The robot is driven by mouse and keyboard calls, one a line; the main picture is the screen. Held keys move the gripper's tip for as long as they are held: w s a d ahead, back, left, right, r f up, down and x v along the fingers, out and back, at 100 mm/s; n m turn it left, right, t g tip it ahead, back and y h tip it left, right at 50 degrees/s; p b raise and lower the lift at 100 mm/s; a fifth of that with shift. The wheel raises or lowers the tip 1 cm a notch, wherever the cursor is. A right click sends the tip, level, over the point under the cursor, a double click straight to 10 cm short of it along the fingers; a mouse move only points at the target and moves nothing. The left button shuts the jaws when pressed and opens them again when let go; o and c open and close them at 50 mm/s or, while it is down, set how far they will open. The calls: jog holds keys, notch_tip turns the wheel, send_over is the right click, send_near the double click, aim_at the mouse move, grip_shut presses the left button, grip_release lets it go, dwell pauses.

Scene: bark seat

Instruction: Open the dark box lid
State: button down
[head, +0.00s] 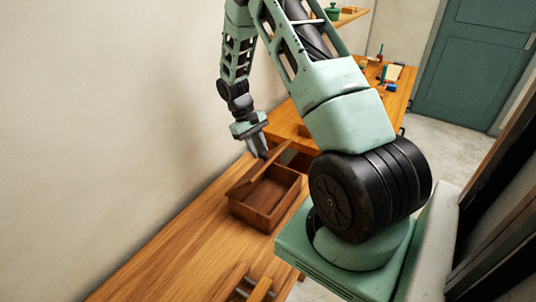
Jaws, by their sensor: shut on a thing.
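The dark box (268,203) stands on the wooden bench. Its lid (262,168) is tilted up at an angle over the box's far left side, and part of the dark inside shows. My gripper (263,155) is at the lid's upper part, shut on it. The fingertips are small here, and their exact contact on the lid is hard to see.
The bench (175,255) is clear to the left of the box. A wall runs close along the left. Small items (391,73) lie on a farther table. A green door (475,60) is at the back right.

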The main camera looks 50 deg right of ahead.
jog(key=w+a, duration=0.1)
jog(key=w, duration=0.5)
jog(key=shift+w+b, duration=0.35)
jog(key=shift+b, duration=0.1)
jog(key=c, duration=1.5)
grip_release()
jog(key=shift+w+a, duration=0.1)
jog(key=shift+a, duration=0.05)
jog(key=o, duration=0.4)
jog(key=shift+r, duration=0.1)
jog(key=shift+c, duration=0.2)
jog(key=shift+d, duration=0.2)
jog(key=b+v, duration=0.2)
jog(key=v, duration=1)
jog(key=shift+b, duration=0.4)
